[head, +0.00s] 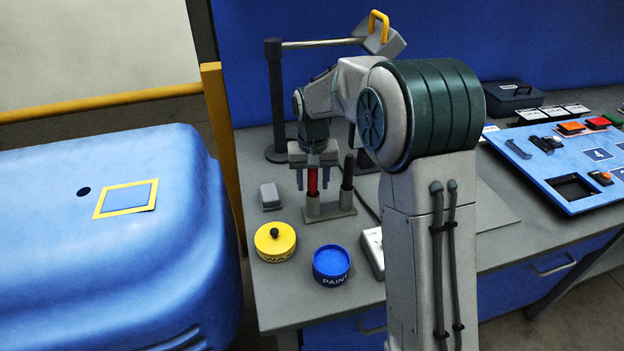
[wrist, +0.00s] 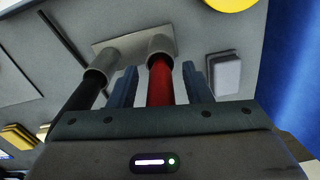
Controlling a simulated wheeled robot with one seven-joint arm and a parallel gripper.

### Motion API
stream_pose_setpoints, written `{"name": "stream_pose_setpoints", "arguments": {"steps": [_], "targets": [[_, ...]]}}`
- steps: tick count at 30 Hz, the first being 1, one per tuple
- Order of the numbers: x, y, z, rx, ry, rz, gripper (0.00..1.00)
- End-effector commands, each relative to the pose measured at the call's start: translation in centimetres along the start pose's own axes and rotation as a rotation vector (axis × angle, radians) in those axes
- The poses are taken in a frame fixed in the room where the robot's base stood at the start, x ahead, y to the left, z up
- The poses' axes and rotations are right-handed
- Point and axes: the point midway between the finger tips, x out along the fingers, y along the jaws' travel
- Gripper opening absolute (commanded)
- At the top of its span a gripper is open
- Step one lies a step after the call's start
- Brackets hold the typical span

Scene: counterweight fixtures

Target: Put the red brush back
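The red brush (head: 312,181) stands upright in the left socket of a grey two-socket holder (head: 327,210) on the bench. In the wrist view the red handle (wrist: 160,85) enters the grey socket, and its lower end is hidden inside. A black-handled brush (head: 347,172) stands in the other socket. My gripper (head: 312,186) points down over the holder. It is open, with one finger on each side of the red handle. In the wrist view a narrow gap shows between the handle and each finger. The handle's top is hidden by my gripper.
A yellow lidded pot (head: 275,242) and a blue paint pot (head: 331,265) stand in front of the holder. A grey block (head: 270,196) lies to its left. A dark post (head: 275,95) with a bar rises behind. A blue panel (head: 570,165) lies at the right.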

Motion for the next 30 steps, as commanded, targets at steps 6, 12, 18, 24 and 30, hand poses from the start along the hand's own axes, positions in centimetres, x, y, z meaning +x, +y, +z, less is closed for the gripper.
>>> {"name": "stream_pose_setpoints", "arguments": {"steps": [6, 12, 18, 24, 30], "targets": [[-0.3, 0.0, 0.0, 0.0, 0.001, 0.0, 0.45], [-2.9, 0.0, -0.1, 0.0, 0.006, -0.001, 0.45], [-7.3, 0.0, -0.1, 0.0, 0.006, -0.001, 0.45], [-10.8, 0.0, -0.1, 0.0, 0.003, -0.001, 0.45], [-12.2, 0.0, 0.0, 0.0, 0.001, 0.0, 0.45]]}}
